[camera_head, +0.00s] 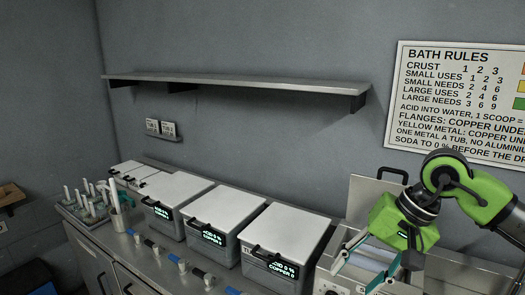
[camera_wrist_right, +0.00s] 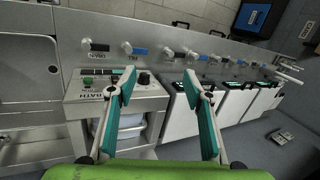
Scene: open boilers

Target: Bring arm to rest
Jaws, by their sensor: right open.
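My right arm comes in from the right in the head view. Its green gripper (camera_head: 358,271) points down and left, over the open bath (camera_head: 335,285) at the counter's right end. In the right wrist view the two teal fingers of the right gripper (camera_wrist_right: 159,80) are spread apart with nothing between them. Beyond and between them is the bath's control panel (camera_wrist_right: 100,92), with buttons and a black knob. Whether a finger touches the bath cannot be told. My left gripper is not in view.
Several lidded boilers (camera_head: 285,232) with small displays stand in a row on the metal counter (camera_head: 150,262). A raised lid (camera_head: 370,198) stands behind the bath. A shelf (camera_head: 240,84) and rules sign (camera_head: 460,100) are on the wall. A rack of tools (camera_head: 90,208) stands left.

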